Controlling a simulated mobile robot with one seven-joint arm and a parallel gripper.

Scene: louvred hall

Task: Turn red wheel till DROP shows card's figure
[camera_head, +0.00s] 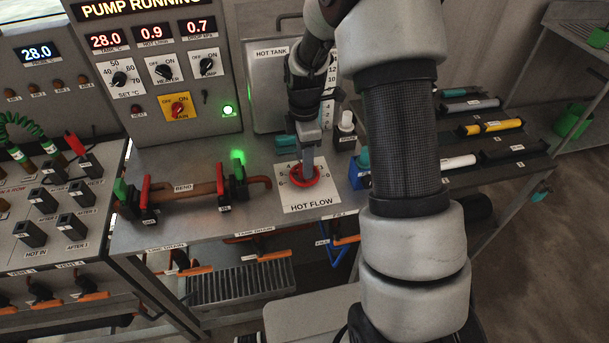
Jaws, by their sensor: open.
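The red wheel (304,184) lies flat on a white plate lettered HOT FLOW (322,201), on the metal bench. My gripper (309,170) points down at the wheel, its fingertips at or just above it. I cannot tell whether they touch the wheel. The jaws are open, and part of the wheel is hidden behind them. The DROP display (198,26), rightmost of three on the grey panel, reads 0.7. I cannot make out a card with a figure. My arm covers the area right of the wheel.
A copper pipe marked BEND (183,190), with red and green handles, runs left of the plate. The hot tank (268,85) stands behind the wheel. A white-capped item (346,122) and a blue block (357,176) stand close on the right. A grated tray (238,284) is below.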

